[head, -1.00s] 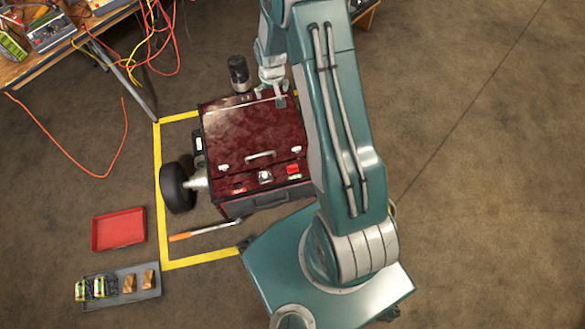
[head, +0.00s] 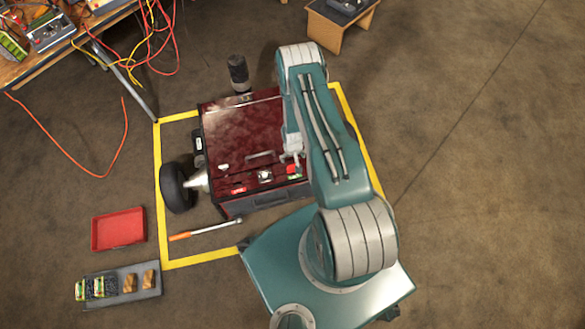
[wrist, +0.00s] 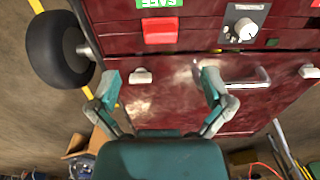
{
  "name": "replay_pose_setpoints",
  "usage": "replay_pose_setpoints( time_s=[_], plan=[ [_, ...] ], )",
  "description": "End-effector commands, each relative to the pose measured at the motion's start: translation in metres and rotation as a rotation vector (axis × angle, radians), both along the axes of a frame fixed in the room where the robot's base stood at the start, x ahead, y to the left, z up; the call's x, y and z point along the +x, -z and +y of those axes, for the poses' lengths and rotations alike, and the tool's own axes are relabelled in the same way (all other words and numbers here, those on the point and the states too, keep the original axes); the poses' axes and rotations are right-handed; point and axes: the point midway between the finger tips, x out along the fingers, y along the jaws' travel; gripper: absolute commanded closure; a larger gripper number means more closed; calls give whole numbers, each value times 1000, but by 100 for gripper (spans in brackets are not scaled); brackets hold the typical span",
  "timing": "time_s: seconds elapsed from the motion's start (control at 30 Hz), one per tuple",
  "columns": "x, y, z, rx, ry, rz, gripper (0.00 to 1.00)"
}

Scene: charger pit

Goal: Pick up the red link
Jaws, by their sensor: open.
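The red link (wrist: 159,30) is a small red block on the dark red charger cart, just below a green SAFE label in the wrist view. In the head view the red link (head: 293,170) shows beside my arm, partly hidden by it. My gripper (wrist: 161,85) is open and empty, its two fingers spread over the lid. The red link lies beyond the fingertips, roughly centred between them. In the head view my gripper (head: 293,160) is small and partly covered by my arm.
The cart's lid has a metal handle (wrist: 245,78) close to the right finger. A dial (wrist: 243,27) sits beside the red link. A red tray (head: 118,230) lies on the floor.

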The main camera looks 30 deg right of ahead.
Motion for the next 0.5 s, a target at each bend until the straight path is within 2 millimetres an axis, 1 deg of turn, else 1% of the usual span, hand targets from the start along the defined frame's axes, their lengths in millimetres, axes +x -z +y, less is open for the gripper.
replay_pose_setpoints(
  time_s=[0.03,0.1,0.2,0.37,0.5],
  plan=[
    [-1,10,1,0,0,2,0],
    [-1,20,0,0,0,2,0],
    [0,31,0,0,0,1,0],
    [0,40,0,0,-1,1,0],
    [2,58,0,0,-1,2,0]
  ],
)
